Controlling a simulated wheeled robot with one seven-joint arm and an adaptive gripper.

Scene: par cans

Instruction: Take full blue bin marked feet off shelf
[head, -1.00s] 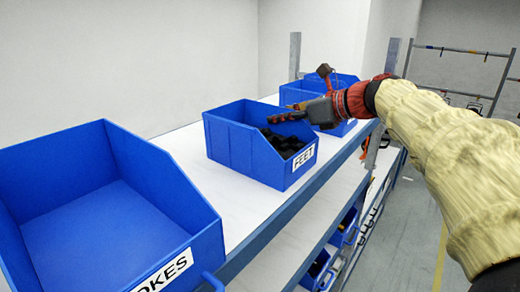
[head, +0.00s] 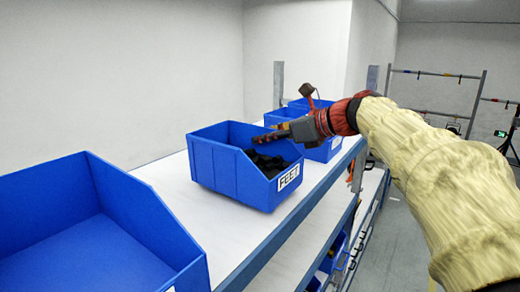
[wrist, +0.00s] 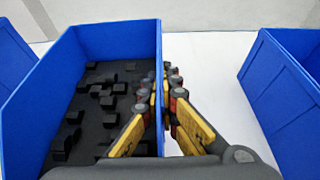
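The blue bin marked FEET (head: 228,172) stands on the white shelf top, filled with black pieces (head: 268,164). In the wrist view the bin (wrist: 100,38) takes up the left half, its black contents (wrist: 98,98) in sight. My gripper (head: 262,139) reaches over the bin's right side from the right. In the wrist view my gripper (wrist: 166,85) has one finger inside the bin and one outside, closed together on the bin's right wall. I cannot tell whether the bin bears fully on the shelf.
A large, empty-looking blue bin (head: 60,200) stands at the near left on the shelf (head: 165,185). More blue bins (head: 327,152) stand just beyond the FEET bin. Lower shelves with bins lie under the front edge. Open floor and a metal rack (head: 435,100) are at the right.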

